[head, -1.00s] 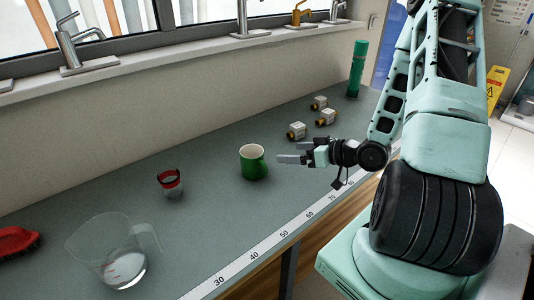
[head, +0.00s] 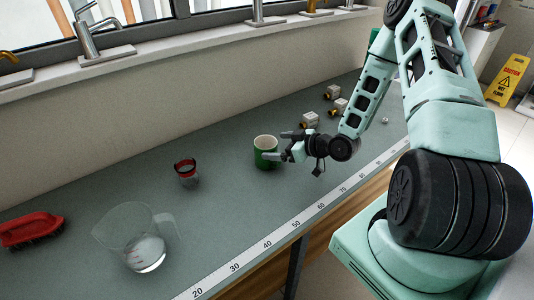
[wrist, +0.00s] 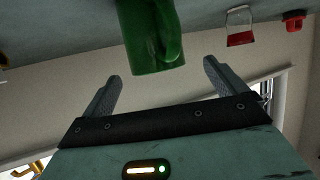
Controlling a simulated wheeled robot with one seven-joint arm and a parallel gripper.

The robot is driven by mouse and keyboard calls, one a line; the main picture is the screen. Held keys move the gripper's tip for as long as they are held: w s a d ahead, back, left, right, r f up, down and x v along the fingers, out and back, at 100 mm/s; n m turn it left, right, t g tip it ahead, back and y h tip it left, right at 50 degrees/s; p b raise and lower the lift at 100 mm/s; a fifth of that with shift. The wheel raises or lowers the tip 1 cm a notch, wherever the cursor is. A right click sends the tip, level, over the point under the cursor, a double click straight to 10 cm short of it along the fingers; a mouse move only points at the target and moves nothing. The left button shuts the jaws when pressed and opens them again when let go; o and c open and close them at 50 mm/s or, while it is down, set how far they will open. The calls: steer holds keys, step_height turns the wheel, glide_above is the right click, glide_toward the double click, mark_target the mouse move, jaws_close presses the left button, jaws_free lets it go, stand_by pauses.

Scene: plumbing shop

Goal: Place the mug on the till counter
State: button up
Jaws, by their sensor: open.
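The green mug (head: 265,154), pale inside, stands upright on the grey counter (head: 225,215). My gripper (head: 279,146) is open at the mug's right side, its fingers pointing at it. In the wrist view the mug (wrist: 148,35) with its handle shows ahead of the fingertips, roughly between their lines. The open fingers of my gripper (wrist: 163,78) hold nothing. In the head view the fingers overlap the mug's right edge; I cannot tell whether they touch it.
Valve fittings (head: 333,92) lie behind my gripper. A measuring strip (head: 267,245) runs along the front edge. A yellow sign (head: 507,80) stands on the floor.

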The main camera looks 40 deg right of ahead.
mark_target(257, 145)
steer(key=shift+d+p+x, duration=0.2)
steer(key=shift+p+x, duration=1.1)
steer(key=shift+x, duration=1.35)
steer(key=c, duration=1.4)
step_height(257, 145, up, 10)
steer(key=b, duration=0.2)
steer(key=shift+b, duration=0.3)
